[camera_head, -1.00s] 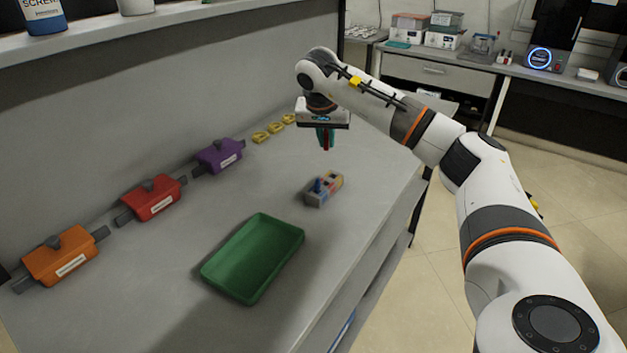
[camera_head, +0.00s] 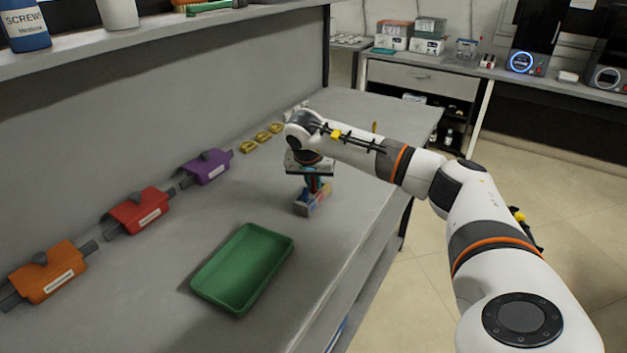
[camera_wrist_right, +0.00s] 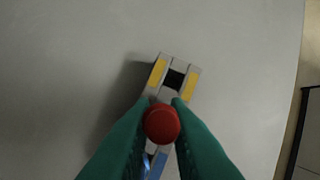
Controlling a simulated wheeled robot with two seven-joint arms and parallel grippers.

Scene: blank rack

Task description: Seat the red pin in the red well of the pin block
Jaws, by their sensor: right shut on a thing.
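My right gripper (camera_head: 315,188) is shut on the red pin (camera_wrist_right: 161,124), which points down between the teal fingertips. The gripper is right over the pin block (camera_head: 311,208), a small grey block with coloured patches on the table. In the right wrist view the block (camera_wrist_right: 179,64) shows a dark square opening between two yellow patches, and a blue part (camera_wrist_right: 157,166) at the lower end. The pin and fingers cover the block's middle, so the red well is hidden. I cannot tell whether the pin's lower end touches the block. My left gripper is out of view.
A green tray (camera_head: 286,246) lies in front of the block on the grey table. Orange (camera_head: 47,273), red (camera_head: 139,211) and purple (camera_head: 207,168) housings stand along the wall to the left. Yellow pieces (camera_head: 262,137) lie behind. Table around the block is clear.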

